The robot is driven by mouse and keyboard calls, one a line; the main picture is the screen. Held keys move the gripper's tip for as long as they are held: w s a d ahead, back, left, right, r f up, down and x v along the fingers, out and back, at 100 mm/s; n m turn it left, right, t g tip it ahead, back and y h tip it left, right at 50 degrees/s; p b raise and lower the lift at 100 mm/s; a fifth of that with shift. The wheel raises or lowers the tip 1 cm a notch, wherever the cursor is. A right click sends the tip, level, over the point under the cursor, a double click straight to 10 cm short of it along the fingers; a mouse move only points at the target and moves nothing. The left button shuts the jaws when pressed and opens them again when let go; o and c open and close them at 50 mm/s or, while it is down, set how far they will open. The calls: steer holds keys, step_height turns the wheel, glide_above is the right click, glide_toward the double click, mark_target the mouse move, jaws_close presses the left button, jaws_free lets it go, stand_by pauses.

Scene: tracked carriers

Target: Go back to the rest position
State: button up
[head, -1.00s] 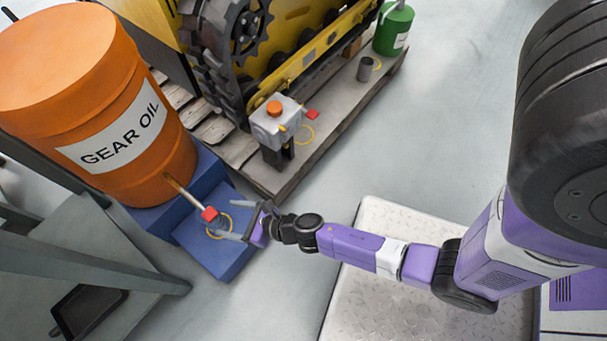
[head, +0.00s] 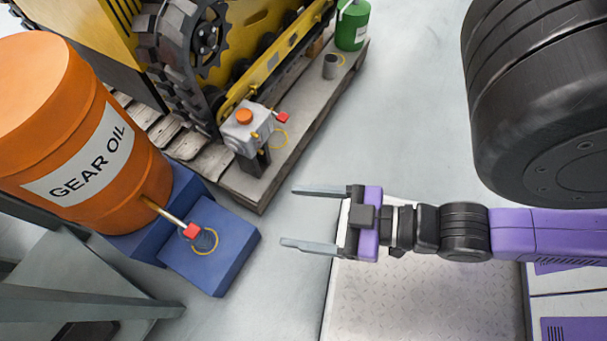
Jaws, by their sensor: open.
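My gripper (head: 311,217) is open and empty. It hangs over the floor and the near edge of the diamond-plate platform, its two grey fingers pointing left, apart from everything. An orange gear oil drum (head: 82,135) stands at the left on a blue stand (head: 228,262). The drum's tap pipe has a red end (head: 192,231), over a yellow ring and a dark round spot on the blue step. A grey box with an orange cap (head: 246,130) stands on the pallet beside the tracked machine.
The tracked yellow machine (head: 250,65) rests on a wooden pallet (head: 262,192) at the upper middle. A green can (head: 352,25) and a grey cup (head: 330,66) stand at its far end. Grey frame bars (head: 90,300) cross the lower left. Open floor (head: 410,110) lies right of the pallet.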

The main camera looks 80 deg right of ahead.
steer(key=shift+r, duration=0.2)
